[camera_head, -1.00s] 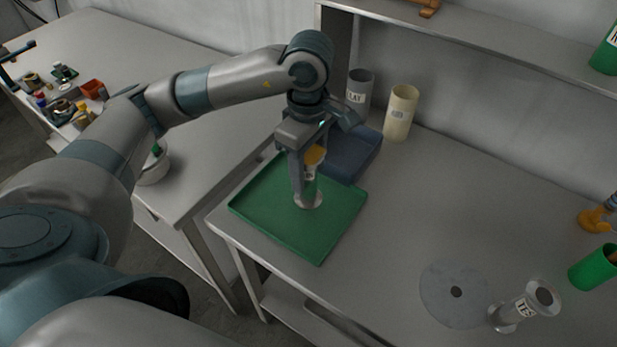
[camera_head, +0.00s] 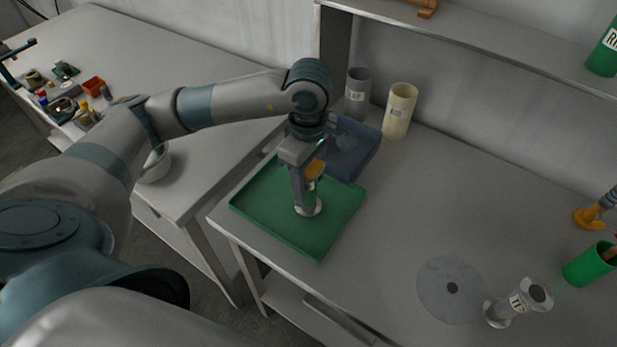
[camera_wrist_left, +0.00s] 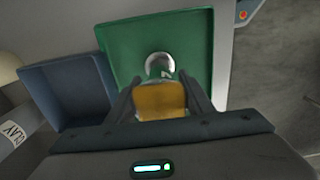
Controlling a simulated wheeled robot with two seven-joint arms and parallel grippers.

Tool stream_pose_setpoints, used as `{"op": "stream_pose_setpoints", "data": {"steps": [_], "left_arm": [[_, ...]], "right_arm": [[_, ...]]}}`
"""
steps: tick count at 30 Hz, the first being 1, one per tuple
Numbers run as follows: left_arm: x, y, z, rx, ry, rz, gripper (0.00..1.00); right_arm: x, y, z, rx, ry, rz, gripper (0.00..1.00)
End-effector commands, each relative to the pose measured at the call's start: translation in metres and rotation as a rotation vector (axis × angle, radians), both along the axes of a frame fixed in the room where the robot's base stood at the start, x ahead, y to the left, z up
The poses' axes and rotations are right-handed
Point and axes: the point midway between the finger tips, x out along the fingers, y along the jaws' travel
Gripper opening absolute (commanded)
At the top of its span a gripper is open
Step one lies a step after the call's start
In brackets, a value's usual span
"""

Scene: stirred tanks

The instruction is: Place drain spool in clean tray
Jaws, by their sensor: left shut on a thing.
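The green tray (camera_head: 333,230) lies at the left end of the right-hand bench; it also shows in the left wrist view (camera_wrist_left: 200,30). My left gripper (camera_head: 309,190) points down over it. It is shut on the drain spool (camera_head: 312,207), which has a flanged metal lower end. In the left wrist view an orange part (camera_wrist_left: 160,100) sits between the fingers (camera_wrist_left: 160,92), with a round flange (camera_wrist_left: 160,62) beyond it. The spool's lower end is at or just above the tray floor; I cannot tell if it touches. My right gripper is out of view.
A blue tray (camera_head: 358,160) adjoins the green tray's far side. A grey cylinder (camera_head: 357,95) and a cream cylinder (camera_head: 400,112) stand behind it. A grey disc (camera_head: 450,290), a labelled metal spool (camera_head: 517,303) and a green cup (camera_head: 588,265) are at right. The bench middle is clear.

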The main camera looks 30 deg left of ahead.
Motion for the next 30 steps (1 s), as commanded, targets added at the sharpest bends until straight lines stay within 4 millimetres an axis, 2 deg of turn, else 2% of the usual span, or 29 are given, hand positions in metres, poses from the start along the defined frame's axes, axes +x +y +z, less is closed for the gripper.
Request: {"op": "stream_pose_setpoints", "data": {"steps": [2,3,5,6,20,21,26,30], "left_arm": [[0.000,0.000,-0.003,0.000,-0.001,0.000,0.20],[0.000,0.000,-0.003,0.000,0.000,0.000,0.50],[0.000,0.000,-0.002,0.000,0.000,0.000,0.64],[0.000,0.000,-0.002,0.000,0.000,0.000,0.66],[0.000,0.000,0.003,0.000,0.000,0.000,0.66],[0.001,0.000,0.003,-0.001,-0.002,0.000,0.66],[0.001,-0.001,0.020,-0.001,-0.005,-0.001,0.66],[0.002,-0.001,0.041,-0.001,-0.006,-0.001,0.66]], "right_arm": [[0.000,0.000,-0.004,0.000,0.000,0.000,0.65],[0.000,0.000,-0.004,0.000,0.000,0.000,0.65],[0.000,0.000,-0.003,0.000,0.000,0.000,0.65],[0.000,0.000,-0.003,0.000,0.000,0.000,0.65],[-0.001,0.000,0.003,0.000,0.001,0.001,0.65],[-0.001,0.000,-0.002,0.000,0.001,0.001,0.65],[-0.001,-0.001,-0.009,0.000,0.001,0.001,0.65],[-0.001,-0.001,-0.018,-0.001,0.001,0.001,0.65]]}}
